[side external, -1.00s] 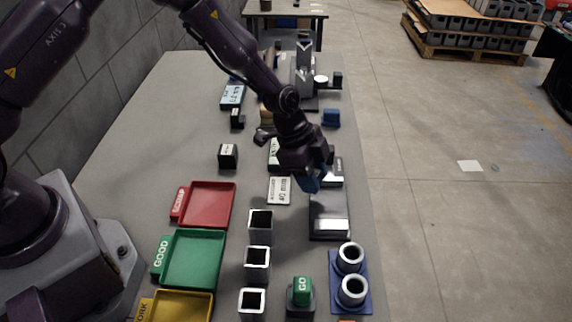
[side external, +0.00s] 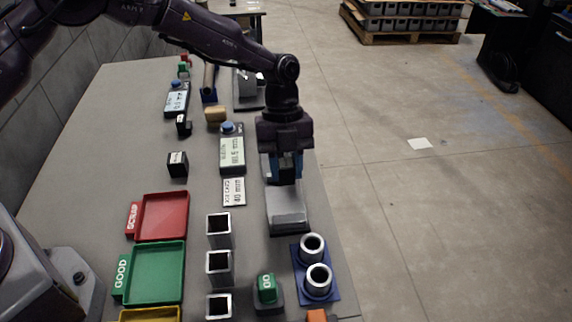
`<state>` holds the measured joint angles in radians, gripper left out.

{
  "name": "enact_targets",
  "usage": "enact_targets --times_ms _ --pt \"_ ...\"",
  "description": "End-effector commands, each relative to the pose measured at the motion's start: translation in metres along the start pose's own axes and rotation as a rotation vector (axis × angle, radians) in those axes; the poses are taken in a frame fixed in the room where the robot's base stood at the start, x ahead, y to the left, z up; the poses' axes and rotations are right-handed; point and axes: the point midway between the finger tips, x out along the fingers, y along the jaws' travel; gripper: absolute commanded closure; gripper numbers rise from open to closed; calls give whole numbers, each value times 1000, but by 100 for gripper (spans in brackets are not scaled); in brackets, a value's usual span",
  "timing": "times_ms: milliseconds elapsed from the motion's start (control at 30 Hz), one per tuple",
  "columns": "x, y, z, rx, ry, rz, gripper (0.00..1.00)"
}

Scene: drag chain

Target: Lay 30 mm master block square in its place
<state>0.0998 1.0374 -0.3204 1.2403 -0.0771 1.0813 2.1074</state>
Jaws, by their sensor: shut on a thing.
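My gripper (side external: 284,178) points straight down over a grey metal plate (side external: 288,212) at the right of the table. Its blue-sided fingers are shut on a piece that they mostly hide. The task's 30 mm master block is the likely piece, but no label on it is readable. The plate, on a dark base, runs out in front of the fingers. I cannot tell whether the held piece touches the plate.
A grey display unit (side external: 232,150) and a white card (side external: 234,192) lie close left of my gripper. A black labelled block (side external: 177,164) stands farther left. Nearer are square tubes (side external: 218,232), a green button (side external: 266,289) and a blue holder with rings (side external: 318,292).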

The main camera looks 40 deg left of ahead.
Motion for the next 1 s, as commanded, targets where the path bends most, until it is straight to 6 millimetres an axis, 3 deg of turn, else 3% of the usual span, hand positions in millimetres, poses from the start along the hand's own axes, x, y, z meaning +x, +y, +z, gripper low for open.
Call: enact_targets --times_ms 167,700,1000 --pt "1 0 1 -2 6 -2 100" --pt "41 0 17 -2 6 -2 100" --pt "47 -1 20 -1 5 -3 100"
